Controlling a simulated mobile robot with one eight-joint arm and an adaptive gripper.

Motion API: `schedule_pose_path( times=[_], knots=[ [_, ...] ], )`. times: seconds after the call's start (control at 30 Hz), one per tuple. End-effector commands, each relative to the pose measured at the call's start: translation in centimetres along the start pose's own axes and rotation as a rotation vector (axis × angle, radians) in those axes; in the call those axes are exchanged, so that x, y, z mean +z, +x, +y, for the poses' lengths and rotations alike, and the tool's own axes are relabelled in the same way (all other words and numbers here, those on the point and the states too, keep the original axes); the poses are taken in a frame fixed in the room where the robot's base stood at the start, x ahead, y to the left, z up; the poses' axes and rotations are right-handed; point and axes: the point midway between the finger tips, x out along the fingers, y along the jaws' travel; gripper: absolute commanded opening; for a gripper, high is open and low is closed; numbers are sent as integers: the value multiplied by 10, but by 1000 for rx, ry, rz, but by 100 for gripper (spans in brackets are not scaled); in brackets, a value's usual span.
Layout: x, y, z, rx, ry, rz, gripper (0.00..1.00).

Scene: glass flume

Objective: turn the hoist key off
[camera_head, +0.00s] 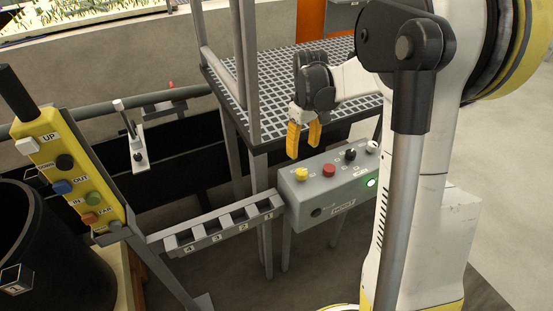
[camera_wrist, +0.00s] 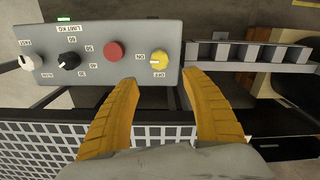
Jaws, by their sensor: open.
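A grey control box (camera_head: 325,208) stands on legs beside the grating platform.
The box also carries a red button (camera_head: 328,169), a black dial (camera_head: 350,154), a white knob (camera_head: 372,147) and a lit green lamp (camera_head: 371,183). A numbered slotted rack (camera_head: 215,231) adjoins the box. A yellow pendant (camera_head: 66,165) stands left. The grating platform (camera_head: 272,85) is behind.

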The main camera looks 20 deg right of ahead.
Motion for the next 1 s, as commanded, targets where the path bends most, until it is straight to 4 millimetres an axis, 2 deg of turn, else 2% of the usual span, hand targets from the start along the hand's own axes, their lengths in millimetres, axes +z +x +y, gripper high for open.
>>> schedule_pose_path(
  times=[0.17, 0.4, 0.6, 0.77, 1.0],
  knots=[
    [0, 21, 1, -3, -2, -4, 55],
    [-1, 71, 1, -2, -1, -3, 55],
    [0, 100, 1, -2, -1, -3, 55],
    [0, 109, 1, -2, -1, -3, 55],
    [0, 109, 1, -2, -1, -3, 55]
  ],
)
